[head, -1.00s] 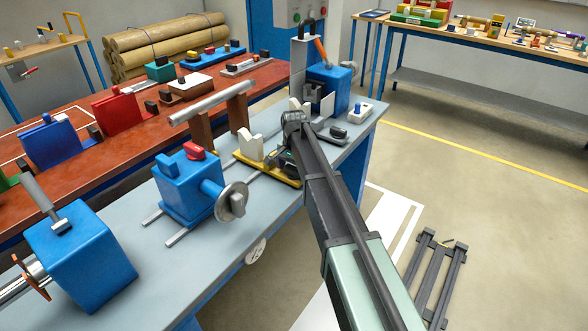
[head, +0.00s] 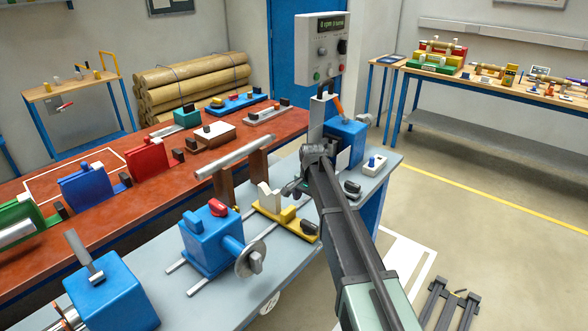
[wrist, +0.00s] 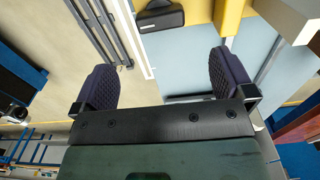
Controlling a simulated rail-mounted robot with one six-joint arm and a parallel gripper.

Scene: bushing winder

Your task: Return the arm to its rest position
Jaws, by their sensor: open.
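My arm reaches up from the bottom of the head view over the grey-blue winder bench (head: 205,290). My gripper (wrist: 163,78) is open and empty in the wrist view, with both dark ribbed pads apart. In the head view it is small and partly hidden by the arm, near the yellow-based support (head: 285,220) with the cream V-shaped top. In the wrist view, a yellow part (wrist: 232,14) and a black knob (wrist: 160,16) lie beyond the fingers.
Blue headstock blocks (head: 207,240) and (head: 112,295) stand on the bench. A blue unit (head: 346,140) and control box (head: 320,50) are at its far end. A red table (head: 120,195) lies left. Floor to the right is mostly open, with a dark frame (head: 445,305).

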